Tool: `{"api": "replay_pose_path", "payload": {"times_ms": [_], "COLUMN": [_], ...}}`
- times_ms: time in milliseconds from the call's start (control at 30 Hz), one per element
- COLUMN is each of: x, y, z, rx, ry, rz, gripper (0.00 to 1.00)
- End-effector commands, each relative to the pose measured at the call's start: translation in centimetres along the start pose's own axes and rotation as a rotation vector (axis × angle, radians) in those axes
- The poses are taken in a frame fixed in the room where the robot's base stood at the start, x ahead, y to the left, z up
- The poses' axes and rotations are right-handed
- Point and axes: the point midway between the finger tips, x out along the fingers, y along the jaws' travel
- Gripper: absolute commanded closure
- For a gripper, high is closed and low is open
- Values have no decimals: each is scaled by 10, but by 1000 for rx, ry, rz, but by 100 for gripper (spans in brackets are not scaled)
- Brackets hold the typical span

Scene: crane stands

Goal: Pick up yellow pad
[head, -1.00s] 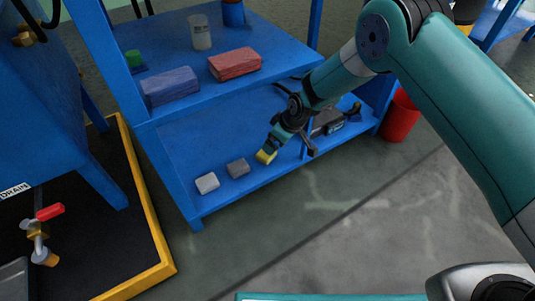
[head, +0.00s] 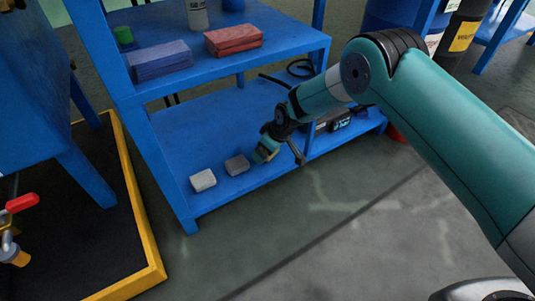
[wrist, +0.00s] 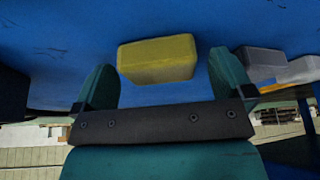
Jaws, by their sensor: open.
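The yellow pad (wrist: 157,60) is a small block on the blue lower shelf (head: 190,135). In the wrist view it shows between the two teal fingers of my gripper (wrist: 160,64), with a gap on each side. The fingers are apart and hold nothing. In the head view my gripper (head: 265,152) is low over the front part of the lower shelf and mostly hides the pad. I cannot tell how far the fingertips reach along the pad's sides.
A grey pad (head: 237,165) lies just left of my gripper, and a whitish pad (head: 203,180) is farther left. The upper shelf (head: 275,50) holds a blue block (head: 160,60) and a red block (head: 233,39). A dark device (head: 335,119) lies to the right.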

Motion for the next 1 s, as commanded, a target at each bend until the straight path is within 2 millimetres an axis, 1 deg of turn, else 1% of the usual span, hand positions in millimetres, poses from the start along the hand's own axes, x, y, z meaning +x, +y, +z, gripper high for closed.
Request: {"api": "replay_pose_path", "payload": {"times_ms": [67, 100, 167, 200, 267, 300, 333, 367, 400, 600, 733, 867, 1000], "x": [-1, -1, -1, -1, -1, -1, -1, -1, -1, -1, -6, -15, -31], "y": [0, 0, 0, 0, 0, 0, 0, 0, 0, 0, 0, 0, 0], "z": [0, 0, 0, 0, 0, 0, 0, 0, 0, 0, -2, -6, -13], "rx": [0, 0, 0, 0, 0, 0, 0, 0, 0, 0, 0, 0, 0], "ry": [0, 0, 0, 0, 0, 0, 0, 0, 0, 0, 0, 0, 0], "rz": [0, 0, 0, 0, 0, 0, 0, 0, 0, 0, 0, 0, 0], "gripper": [1, 3, 17, 26, 40, 49, 54, 54, 58, 58, 58, 58, 58]}}
